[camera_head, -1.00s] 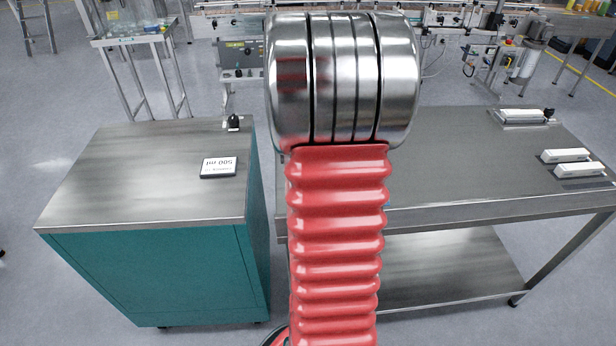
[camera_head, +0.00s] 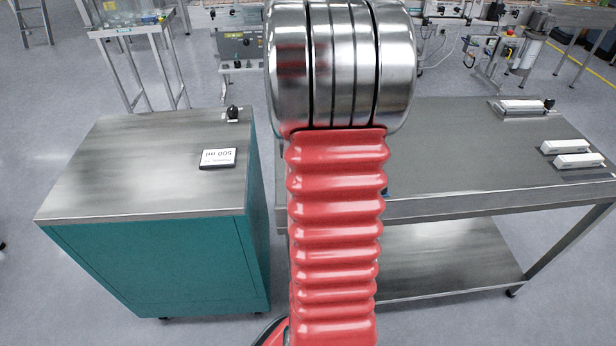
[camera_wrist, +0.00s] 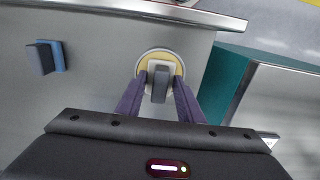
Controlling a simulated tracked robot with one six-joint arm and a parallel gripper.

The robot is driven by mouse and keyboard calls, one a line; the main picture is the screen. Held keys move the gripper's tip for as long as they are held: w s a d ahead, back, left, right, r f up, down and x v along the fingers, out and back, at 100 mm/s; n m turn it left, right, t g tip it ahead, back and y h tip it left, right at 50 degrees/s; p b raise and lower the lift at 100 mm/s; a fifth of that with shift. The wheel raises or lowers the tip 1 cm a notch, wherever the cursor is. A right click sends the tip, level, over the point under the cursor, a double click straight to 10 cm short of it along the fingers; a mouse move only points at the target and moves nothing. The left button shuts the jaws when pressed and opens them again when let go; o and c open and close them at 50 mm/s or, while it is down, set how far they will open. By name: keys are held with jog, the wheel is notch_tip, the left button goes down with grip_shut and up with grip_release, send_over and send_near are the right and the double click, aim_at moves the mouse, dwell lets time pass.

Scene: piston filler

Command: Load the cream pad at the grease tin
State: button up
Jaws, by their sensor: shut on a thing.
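My gripper (camera_wrist: 160,88) is seen from above in the wrist view, its two purple fingers shut on the dark grey handle of the cream pad (camera_wrist: 153,65). The cream pad is over the round grease tin (camera_wrist: 160,51), whose pale rim and yellow inside show around it. I cannot tell whether the pad touches the grease. A blue pad (camera_wrist: 59,56) with a dark grey handle lies apart on the steel surface at the left. In the head view my arm hides the gripper, tin and pads.
A steel table (camera_head: 450,150) stands at the right, with two white bars (camera_head: 572,160) and a metal tray (camera_head: 522,107) at its right end. A teal cabinet (camera_head: 160,265) at the left carries a 500 ml card (camera_head: 217,158) and a black knob (camera_head: 233,113).

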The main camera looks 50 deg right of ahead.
jog(key=shift+f, duration=0.55)
dwell(1.7)
jog(key=shift+r, duration=3.6)
jog(key=shift+s, duration=0.15)
